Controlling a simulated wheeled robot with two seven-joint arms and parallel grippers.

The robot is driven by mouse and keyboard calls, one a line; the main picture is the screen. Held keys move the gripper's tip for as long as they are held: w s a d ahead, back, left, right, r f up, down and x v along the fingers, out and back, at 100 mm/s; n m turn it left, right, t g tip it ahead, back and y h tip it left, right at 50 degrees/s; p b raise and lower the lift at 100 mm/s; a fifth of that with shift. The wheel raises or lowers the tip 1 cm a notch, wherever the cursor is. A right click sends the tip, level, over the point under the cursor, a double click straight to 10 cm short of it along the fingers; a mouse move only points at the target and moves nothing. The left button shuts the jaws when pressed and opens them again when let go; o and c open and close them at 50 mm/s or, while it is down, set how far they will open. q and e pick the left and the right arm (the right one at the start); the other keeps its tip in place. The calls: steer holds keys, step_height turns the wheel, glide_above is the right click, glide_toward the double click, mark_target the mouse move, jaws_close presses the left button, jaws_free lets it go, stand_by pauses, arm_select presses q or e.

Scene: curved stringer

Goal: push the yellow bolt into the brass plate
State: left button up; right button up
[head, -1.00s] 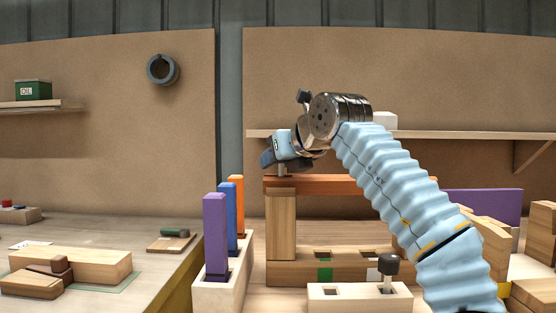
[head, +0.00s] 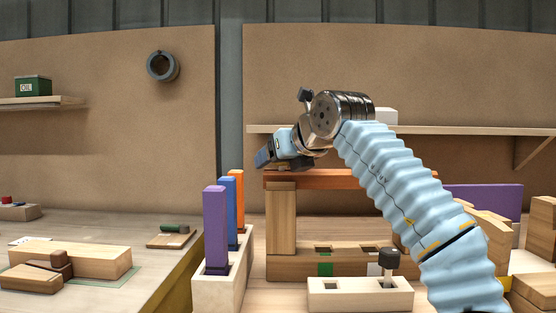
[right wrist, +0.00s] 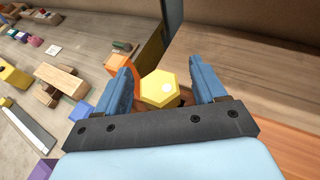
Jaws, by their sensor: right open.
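The yellow bolt shows in the right wrist view as a bright hexagonal head (right wrist: 158,89), between the two blue fingers of my right gripper (right wrist: 162,73). The fingers are open, with a gap on each side of the head. In the head view my right gripper (head: 264,157) is over the left end of the orange beam (head: 350,180), tilted to the left. The bolt cannot be made out there, and its shank is hidden. I cannot make out the brass plate in either view. My left gripper is not in view.
Purple (head: 215,228), blue (head: 228,205) and orange (head: 240,190) posts stand in a pale rack left of the beam. A slotted block (head: 345,297) with a black-knobbed peg (head: 388,262) is in front. A side table (head: 150,220) is at left.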

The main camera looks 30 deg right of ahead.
steer(key=v, duration=1.3)
steer(key=shift+s, duration=0.15)
